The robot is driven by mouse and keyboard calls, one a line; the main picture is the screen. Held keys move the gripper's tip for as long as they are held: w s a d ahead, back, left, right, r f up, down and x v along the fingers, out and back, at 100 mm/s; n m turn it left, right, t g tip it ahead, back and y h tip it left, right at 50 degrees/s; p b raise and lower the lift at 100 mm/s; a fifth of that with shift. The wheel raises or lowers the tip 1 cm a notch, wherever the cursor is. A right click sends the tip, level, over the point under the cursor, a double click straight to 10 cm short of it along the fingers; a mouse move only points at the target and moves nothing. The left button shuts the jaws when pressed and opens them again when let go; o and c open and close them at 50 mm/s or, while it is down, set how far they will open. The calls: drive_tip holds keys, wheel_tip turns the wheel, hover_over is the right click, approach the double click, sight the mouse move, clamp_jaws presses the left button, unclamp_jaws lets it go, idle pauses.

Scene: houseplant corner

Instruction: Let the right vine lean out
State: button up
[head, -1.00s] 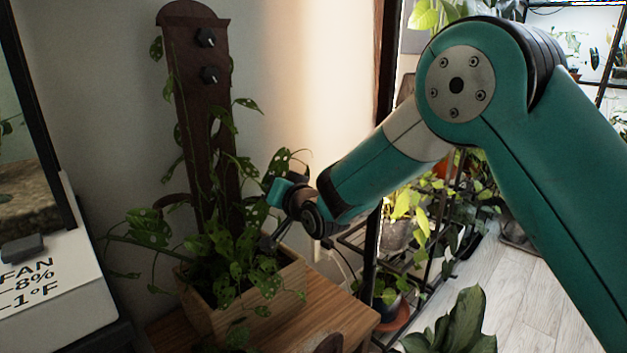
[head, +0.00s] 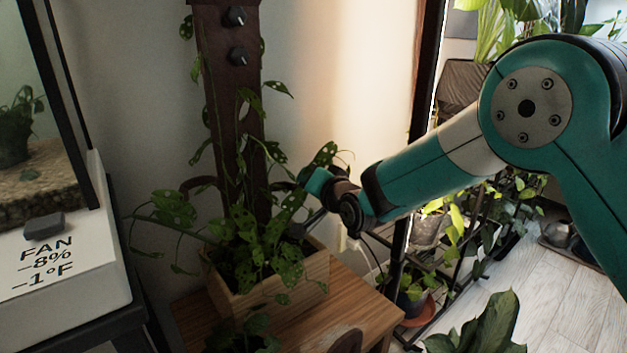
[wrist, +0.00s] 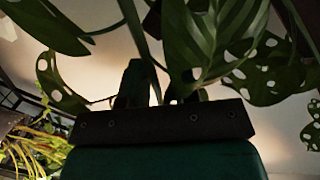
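A potted climbing plant with spotted leaves (head: 262,235) grows in a wooden planter box (head: 285,302). A dark wooden board (head: 233,100) with two black knobs stands behind it. Curved dark arms stick out from the board's left (head: 200,184) and right sides. The right vine's leaves (head: 322,160) spread near the right arm, above my gripper; its stem is hard to trace.
The planter stands on a wooden table (head: 352,303). At left, a white box marked FAN (head: 60,262) sits below a glass tank (head: 20,130). A dark post and a plant rack (head: 440,280) stand at right. A large-leaved plant (head: 485,325) is in front.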

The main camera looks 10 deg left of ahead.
drive_tip(key=shift+o, duration=0.2)
drive_tip(key=shift+d, duration=0.15)
drive_tip(key=p+v, duration=0.1)
drive_tip(key=v, duration=1.6)
drive_tip(key=shift+s+d, duration=0.15)
